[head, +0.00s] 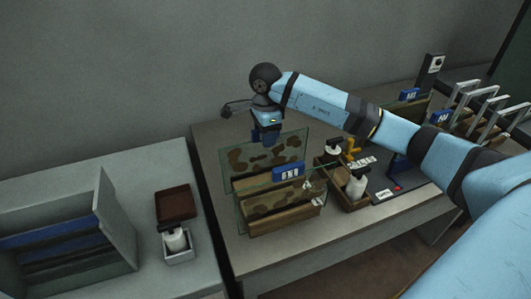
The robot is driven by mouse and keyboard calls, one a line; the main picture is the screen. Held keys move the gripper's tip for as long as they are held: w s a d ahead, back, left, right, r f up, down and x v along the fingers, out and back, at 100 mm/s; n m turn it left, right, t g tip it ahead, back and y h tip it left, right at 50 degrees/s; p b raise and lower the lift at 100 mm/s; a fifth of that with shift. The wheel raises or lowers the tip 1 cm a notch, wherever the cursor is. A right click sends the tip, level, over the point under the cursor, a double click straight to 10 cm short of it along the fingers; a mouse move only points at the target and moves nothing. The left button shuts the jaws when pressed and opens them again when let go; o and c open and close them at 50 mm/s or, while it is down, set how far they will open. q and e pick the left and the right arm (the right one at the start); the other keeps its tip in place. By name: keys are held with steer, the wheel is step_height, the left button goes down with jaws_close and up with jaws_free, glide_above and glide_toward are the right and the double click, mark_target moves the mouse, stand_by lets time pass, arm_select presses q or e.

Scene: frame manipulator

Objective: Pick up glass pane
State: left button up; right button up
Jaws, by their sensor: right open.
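A clear glass pane (237,162) stands at the back of the left part of the table, near a brown-patterned panel (280,154). A second glass pane (241,213) stands in front of it, by a wooden block (285,220) and another patterned piece. A blue number tag (289,171) is between them. My right gripper (268,141) points down at the top edge of the rear pane; its blue fingers are open. I cannot tell whether they touch the glass. My left gripper is out of view.
A wooden tray (349,202) with white bottles (356,186) stands right of the panes. Grey upright frames (485,108) stand at the far right. On the left, a grey surface (140,190) holds an open box (119,217), a brown tray (174,203) and a bottle (175,239).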

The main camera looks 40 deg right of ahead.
steer(key=shift+f, duration=0.65)
jaws_close()
steer(key=shift+r, duration=0.1)
step_height(320, 180, up, 20)
steer(key=shift+b, duration=0.45)
steer(key=shift+r, duration=0.1)
